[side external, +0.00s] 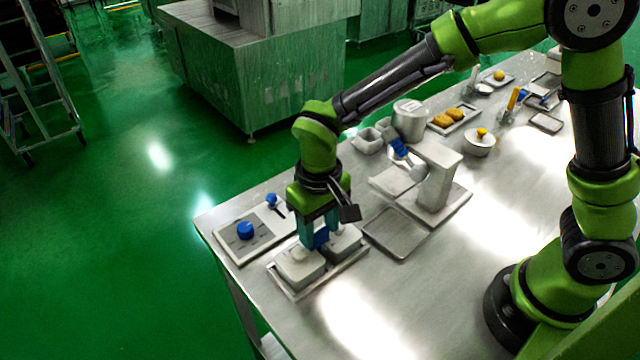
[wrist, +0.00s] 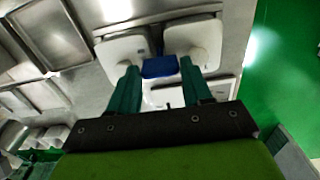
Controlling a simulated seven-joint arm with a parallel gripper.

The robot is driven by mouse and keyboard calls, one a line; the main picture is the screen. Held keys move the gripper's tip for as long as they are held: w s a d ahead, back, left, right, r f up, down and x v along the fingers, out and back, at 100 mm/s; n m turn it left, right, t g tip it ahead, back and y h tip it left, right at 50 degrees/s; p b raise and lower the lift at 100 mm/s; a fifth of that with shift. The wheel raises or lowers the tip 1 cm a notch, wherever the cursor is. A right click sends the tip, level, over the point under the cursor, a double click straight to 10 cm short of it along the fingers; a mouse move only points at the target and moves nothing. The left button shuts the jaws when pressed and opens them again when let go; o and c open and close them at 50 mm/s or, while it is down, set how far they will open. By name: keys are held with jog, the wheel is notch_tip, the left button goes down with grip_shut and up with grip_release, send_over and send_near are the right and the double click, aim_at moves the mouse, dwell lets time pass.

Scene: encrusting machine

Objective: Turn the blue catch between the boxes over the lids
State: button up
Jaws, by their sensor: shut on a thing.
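The blue catch (side external: 321,237) sits between two white lidded boxes, the left box (side external: 299,268) and the right box (side external: 344,241). My gripper (side external: 319,238) points down over the boxes, with its teal fingers at the catch. In the wrist view the catch (wrist: 160,66) lies between the fingertips (wrist: 160,72), and the gripper is shut on it. The two lids show on either side, one lid (wrist: 124,50) at left and the other lid (wrist: 193,38) at right. The fingers hide part of the catch and of the lids.
The boxes stand on a tray (side external: 291,294) near the table's front left edge. A panel with a blue knob (side external: 245,230) is just left. An empty tray (side external: 395,234) and a white machine (side external: 437,180) stand to the right. The table in front is clear.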

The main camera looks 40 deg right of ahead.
aim_at(319, 231)
jog(key=shift+r, duration=0.1)
jog(key=o, duration=1)
jog(key=shift+o, duration=0.2)
notch_tip(319, 231, up, 17)
